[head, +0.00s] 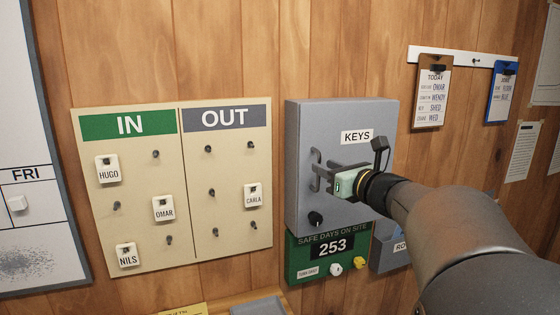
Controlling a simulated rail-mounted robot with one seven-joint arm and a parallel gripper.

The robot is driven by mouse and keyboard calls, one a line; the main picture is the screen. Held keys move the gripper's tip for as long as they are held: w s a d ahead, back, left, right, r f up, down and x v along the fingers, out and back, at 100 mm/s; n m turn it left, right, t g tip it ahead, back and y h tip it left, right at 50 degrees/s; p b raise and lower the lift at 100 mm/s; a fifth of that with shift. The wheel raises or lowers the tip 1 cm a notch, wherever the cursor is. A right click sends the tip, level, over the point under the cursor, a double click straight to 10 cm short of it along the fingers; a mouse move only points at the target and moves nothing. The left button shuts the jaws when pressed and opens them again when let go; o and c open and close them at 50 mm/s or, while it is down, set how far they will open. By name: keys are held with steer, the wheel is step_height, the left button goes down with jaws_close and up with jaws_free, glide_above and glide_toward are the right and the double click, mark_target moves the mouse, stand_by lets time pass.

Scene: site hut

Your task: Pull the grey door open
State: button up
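The grey door (340,118) is the front of a wall-mounted key cabinet labelled KEYS. It looks shut. A grey handle (315,157) sits near its left edge, and a black round knob (315,218) is below it. My gripper (322,175) is at the handle, reaching in from the right. Its fingers overlap the handle in the head view. I cannot tell whether they are closed on it or only around it. My arm hides the lower right part of the door.
A green safe-days board (300,258) hangs directly below the cabinet. An IN/OUT board (190,255) with name tags on pegs is to the left. A rail (480,58) with two clipboards is at the upper right. A grey holder (390,255) sits under my arm.

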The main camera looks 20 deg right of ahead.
steer(key=shift+x, duration=1.05)
jaws_close()
steer(key=shift+s, duration=0.15)
